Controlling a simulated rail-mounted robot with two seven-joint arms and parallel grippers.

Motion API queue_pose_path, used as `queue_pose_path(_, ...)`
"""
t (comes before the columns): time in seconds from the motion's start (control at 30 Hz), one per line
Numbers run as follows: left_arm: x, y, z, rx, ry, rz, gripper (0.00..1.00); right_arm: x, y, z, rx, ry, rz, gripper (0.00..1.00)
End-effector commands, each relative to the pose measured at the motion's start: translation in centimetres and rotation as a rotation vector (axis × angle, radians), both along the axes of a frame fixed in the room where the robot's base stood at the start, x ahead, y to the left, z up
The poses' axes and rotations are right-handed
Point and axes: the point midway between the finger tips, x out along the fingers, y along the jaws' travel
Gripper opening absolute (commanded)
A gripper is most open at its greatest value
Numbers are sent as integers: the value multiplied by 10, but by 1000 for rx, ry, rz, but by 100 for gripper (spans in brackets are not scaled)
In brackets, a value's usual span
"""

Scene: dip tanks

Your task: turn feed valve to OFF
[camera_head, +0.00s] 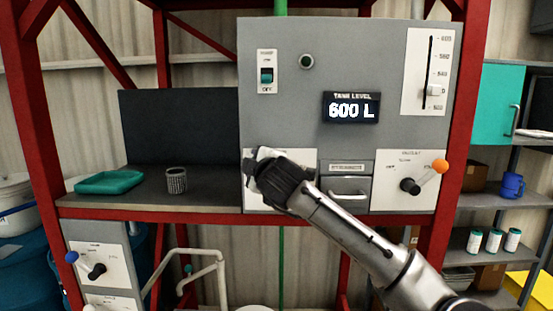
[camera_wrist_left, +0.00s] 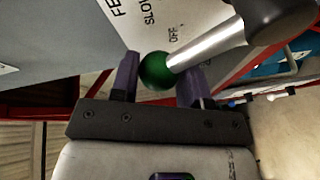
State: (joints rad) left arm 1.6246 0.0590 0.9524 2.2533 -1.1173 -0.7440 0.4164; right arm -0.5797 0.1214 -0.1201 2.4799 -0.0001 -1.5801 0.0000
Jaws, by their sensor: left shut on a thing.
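The feed valve lever is a silver rod (camera_wrist_left: 208,48) on a dark hub (camera_wrist_left: 277,22), ending in a green ball (camera_wrist_left: 156,71). In the left wrist view my left gripper (camera_wrist_left: 158,80) has its fingers on both sides of the ball and is shut on it. The lever lies beside the printed OFF mark on the white valve plate (camera_wrist_left: 128,18); SLOW is farther away. In the head view my left gripper (camera_head: 262,168) is in front of the plate (camera_head: 301,157) and hides the lever. My right gripper is not in view.
A grey panel (camera_head: 395,140) carries a switch (camera_head: 267,74), a tank display reading 600 L (camera_head: 351,108), a slider (camera_head: 433,91), a drawer handle (camera_head: 348,191) and an orange-knobbed valve (camera_head: 440,166). A blue-knobbed valve (camera_head: 72,257) is lower left. The shelf holds a teal tray (camera_head: 109,182) and a mesh cup (camera_head: 176,181).

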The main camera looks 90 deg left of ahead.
Motion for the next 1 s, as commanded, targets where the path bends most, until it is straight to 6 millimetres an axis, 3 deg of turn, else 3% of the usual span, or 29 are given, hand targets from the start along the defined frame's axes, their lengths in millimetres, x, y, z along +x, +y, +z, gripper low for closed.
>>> queue_pose_path(0.3, -3, 1, -4, -7, -101, -9, 0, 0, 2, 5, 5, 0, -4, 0)
queue_pose_path(0.83, -5, 1, -6, -10, -121, -7, 0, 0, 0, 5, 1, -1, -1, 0)
queue_pose_path(0.87, -5, 1, -6, -10, -121, -7, 44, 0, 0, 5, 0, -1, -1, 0)
queue_pose_path(1.0, -6, 1, -6, -10, -119, -5, 58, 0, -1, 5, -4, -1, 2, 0)
